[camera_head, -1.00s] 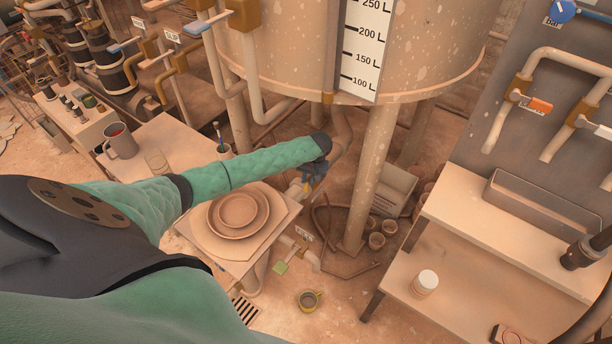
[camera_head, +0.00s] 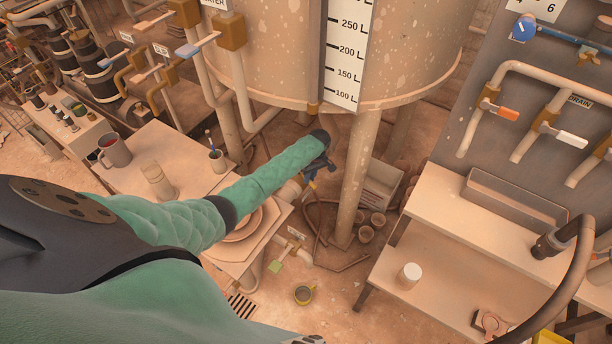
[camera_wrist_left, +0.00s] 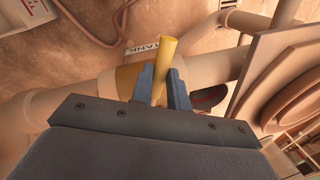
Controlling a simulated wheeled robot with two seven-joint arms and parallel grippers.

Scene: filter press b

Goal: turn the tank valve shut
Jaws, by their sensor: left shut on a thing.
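The tank valve has a yellow lever (camera_wrist_left: 165,58), seen in the left wrist view next to a label reading TANK (camera_wrist_left: 143,47). The lever stands between the two fingers of my left gripper (camera_wrist_left: 163,88), which is shut on it. The valve body (camera_wrist_left: 128,78) is tan and sits on a pale pipe below the lever. In the head view my left gripper (camera_head: 318,168) is at the low pipe under the big tank (camera_head: 270,60). My gripper and arm hide the valve there, so the lever's exact angle is hard to tell.
A side table with stacked plates (camera_head: 247,228) stands beside my left forearm, which partly covers it. A tank leg (camera_head: 353,185) rises just right of the gripper. Benches (camera_head: 450,225) stand at right.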

